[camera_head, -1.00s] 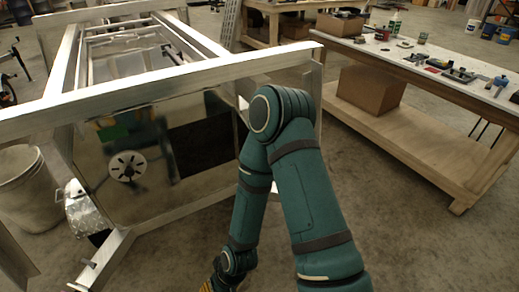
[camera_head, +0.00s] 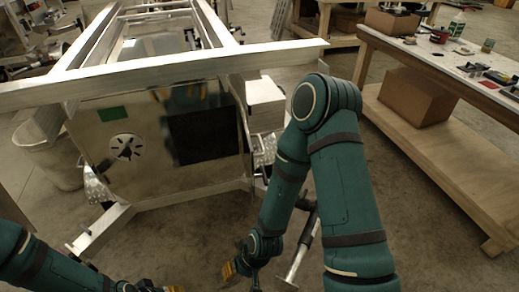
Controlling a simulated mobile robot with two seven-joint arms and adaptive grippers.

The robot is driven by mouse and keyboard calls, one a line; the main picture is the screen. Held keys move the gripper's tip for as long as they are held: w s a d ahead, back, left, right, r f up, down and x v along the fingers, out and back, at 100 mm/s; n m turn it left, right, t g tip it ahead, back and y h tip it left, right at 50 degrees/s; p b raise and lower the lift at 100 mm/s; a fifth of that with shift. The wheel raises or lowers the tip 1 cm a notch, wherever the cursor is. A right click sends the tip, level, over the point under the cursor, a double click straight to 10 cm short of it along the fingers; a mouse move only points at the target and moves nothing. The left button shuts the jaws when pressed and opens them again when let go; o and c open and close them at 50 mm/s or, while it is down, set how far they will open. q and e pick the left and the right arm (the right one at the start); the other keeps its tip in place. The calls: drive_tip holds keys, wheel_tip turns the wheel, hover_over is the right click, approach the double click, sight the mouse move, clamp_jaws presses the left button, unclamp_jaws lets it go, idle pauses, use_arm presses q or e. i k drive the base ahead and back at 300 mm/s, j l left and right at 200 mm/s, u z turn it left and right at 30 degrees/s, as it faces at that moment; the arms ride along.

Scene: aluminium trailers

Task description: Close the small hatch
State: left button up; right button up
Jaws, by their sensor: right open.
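The aluminium trailer (camera_head: 190,72) stands ahead of me with a shiny metal end panel (camera_head: 150,165). A dark rectangular area (camera_head: 205,137) is on the panel's right half. I cannot tell whether it is the hatch's opening or a dark surface. A round slotted plate (camera_head: 126,147) and a green patch (camera_head: 112,114) are on its left half. No hatch door can be clearly made out. My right gripper (camera_head: 241,274) is open, low in front of the panel and apart from it. My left gripper (camera_head: 150,287) shows only partly at the bottom edge; its jaws are unclear.
A wooden workbench (camera_head: 440,62) with tools and bottles stands at the right, a cardboard box (camera_head: 417,97) on its lower shelf. A bin (camera_head: 50,158) stands behind the trailer's left side. A metal stand (camera_head: 300,248) is beside my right forearm.

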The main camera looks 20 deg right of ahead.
sight(253, 153)
drive_tip(key=l, duration=0.45)
drive_tip(key=k+l+u, duration=0.1)
drive_tip(key=l, duration=0.35)
drive_tip(key=k+l, duration=0.1)
drive_tip(key=l, duration=0.4)
drive_tip(key=k+l+u, duration=0.15)
drive_tip(key=l, duration=0.3)
